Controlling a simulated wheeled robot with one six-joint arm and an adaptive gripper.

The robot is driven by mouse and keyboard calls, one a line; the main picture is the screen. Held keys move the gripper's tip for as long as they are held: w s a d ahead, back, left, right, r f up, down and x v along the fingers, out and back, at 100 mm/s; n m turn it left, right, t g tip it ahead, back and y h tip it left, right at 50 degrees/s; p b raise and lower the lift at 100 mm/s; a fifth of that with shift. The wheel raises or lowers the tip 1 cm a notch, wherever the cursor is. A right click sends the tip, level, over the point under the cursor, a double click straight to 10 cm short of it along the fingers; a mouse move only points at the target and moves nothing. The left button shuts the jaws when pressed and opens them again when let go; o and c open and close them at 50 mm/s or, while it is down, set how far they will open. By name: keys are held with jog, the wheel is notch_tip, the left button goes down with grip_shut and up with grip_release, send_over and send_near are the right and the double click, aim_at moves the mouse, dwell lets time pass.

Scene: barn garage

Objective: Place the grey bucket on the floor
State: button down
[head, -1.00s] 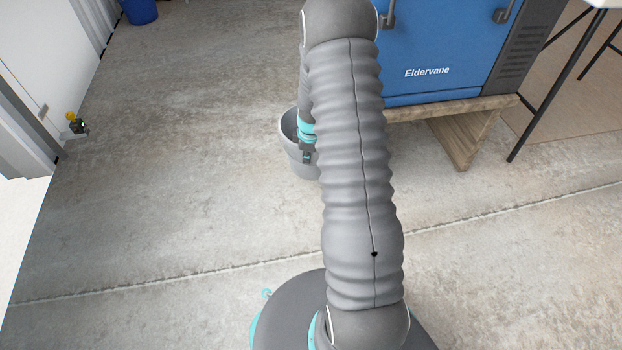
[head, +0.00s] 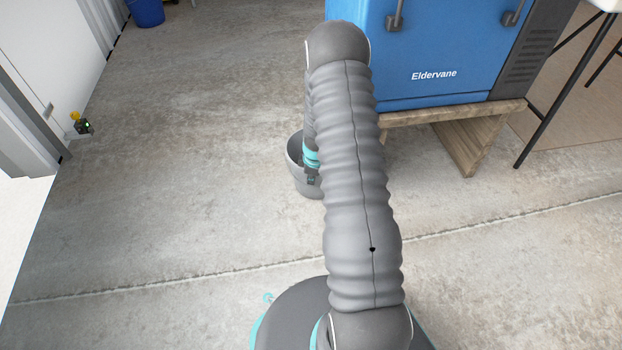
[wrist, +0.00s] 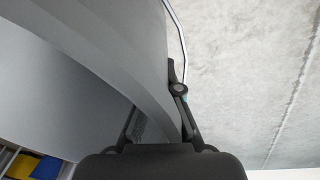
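The grey bucket (head: 296,178) is in the head view, left of my arm and partly hidden behind it. It looks upright. I cannot tell whether its base touches the concrete floor (head: 190,170). My gripper (head: 312,179) is at the bucket's near side, mostly hidden by the arm. In the wrist view the bucket's grey wall (wrist: 85,45) fills the left and top. The gripper's dark fingers (wrist: 160,115) lie on either side of the wall's rim and are closed on it.
A blue Eldervane cabinet (head: 425,55) stands on a wooden base (head: 470,140) right of the bucket. A black-legged table (head: 535,130) is farther right. A small yellow-topped device (head: 82,125) is by the left wall. A blue bin (head: 146,12) is at the back. Floor left of the bucket is clear.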

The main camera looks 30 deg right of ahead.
jog(key=shift+f, duration=0.1)
jog(key=c, duration=1.8)
grip_release()
jog(key=o, duration=0.5)
